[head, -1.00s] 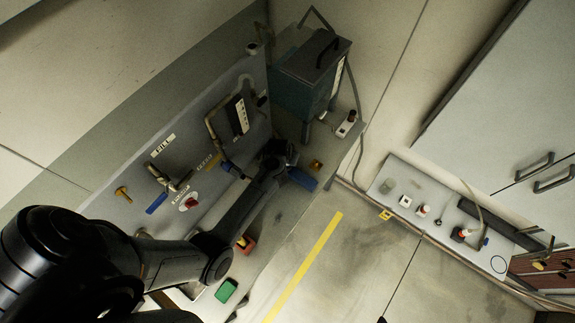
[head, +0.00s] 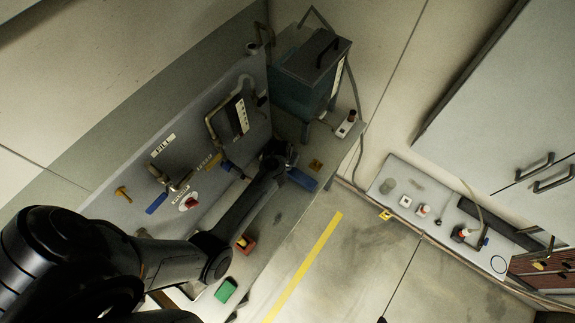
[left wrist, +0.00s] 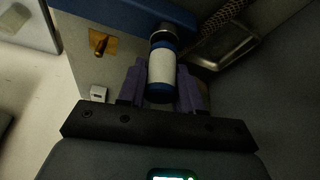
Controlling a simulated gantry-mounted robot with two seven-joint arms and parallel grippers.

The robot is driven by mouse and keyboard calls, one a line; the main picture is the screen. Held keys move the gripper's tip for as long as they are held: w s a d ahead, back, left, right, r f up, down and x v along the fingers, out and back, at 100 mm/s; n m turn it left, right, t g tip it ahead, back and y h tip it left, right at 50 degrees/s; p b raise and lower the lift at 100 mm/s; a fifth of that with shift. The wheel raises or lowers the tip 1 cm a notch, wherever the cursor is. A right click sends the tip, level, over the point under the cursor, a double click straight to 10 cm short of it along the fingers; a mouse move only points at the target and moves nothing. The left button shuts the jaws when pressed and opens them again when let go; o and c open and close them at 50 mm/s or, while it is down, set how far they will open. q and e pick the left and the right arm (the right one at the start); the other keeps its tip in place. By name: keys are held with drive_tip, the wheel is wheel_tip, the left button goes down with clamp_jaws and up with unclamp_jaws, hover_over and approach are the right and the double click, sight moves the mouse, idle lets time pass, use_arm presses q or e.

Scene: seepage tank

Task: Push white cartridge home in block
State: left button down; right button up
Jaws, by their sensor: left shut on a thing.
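The white cartridge (left wrist: 161,70) has blue bands at its ends and lies between the two purple fingers of my left gripper (left wrist: 161,88) in the left wrist view. The gripper is shut on it. The cartridge's far end points to the blue block (left wrist: 120,14) at the top of that view, and I cannot tell how deep it sits in it. In the head view my left gripper (head: 280,150) is beside the blue block (head: 302,180), and the cartridge cannot be made out there. My right gripper is not in view.
In the head view a teal tank (head: 303,85) stands behind the gripper. A panel with pipes and valves (head: 190,203) is to the left.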

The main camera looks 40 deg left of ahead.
use_arm(q)
drive_tip(key=shift+f, duration=0.4)
idle(0.8)
drive_tip(key=c, duration=0.7)
unclamp_jaws()
drive_tip(key=v, duration=1.2)
